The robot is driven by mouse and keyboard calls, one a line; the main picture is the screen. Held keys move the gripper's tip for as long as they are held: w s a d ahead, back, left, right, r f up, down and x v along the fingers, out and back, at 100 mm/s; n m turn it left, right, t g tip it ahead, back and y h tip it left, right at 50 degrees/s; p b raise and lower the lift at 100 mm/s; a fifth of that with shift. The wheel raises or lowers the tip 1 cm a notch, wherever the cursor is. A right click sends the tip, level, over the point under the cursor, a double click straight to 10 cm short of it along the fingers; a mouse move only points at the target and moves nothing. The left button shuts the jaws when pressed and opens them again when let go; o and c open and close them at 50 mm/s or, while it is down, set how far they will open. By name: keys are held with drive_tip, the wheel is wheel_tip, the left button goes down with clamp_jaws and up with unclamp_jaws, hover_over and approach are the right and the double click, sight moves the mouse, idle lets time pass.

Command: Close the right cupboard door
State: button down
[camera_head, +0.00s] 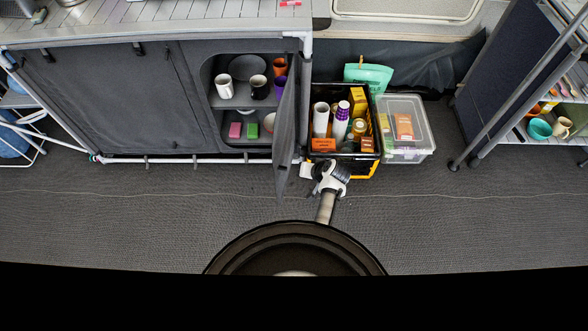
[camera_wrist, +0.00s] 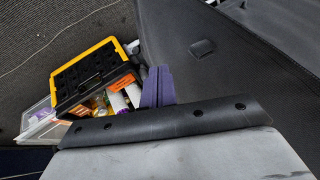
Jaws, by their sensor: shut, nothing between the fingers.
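The right cupboard door (camera_head: 285,135) is a dark grey fabric panel on the grey cupboard. It stands open, swung out toward me, so it shows nearly edge-on beside the opening. My gripper (camera_head: 308,169) is just right of the door's lower part, on its outer side. In the wrist view its purple fingers (camera_wrist: 158,80) are closed together and hold nothing. A dark grey panel (camera_wrist: 240,60), apparently the door, fills the right of that view close to the fingers. I cannot tell whether they touch it.
The open shelves hold mugs (camera_head: 224,87), bowls and small boxes. The left door (camera_head: 110,100) is closed. A black and yellow crate (camera_head: 359,171) of groceries stands right of the cupboard, close behind my gripper, beside a clear bin (camera_head: 418,148). The floor in front is clear.

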drive_tip(key=a, duration=0.2)
drive_tip(key=w+a+p, duration=0.1)
drive_tip(key=a, duration=0.1)
drive_tip(key=shift+f, duration=0.15)
drive_tip(key=shift+a, duration=0.2)
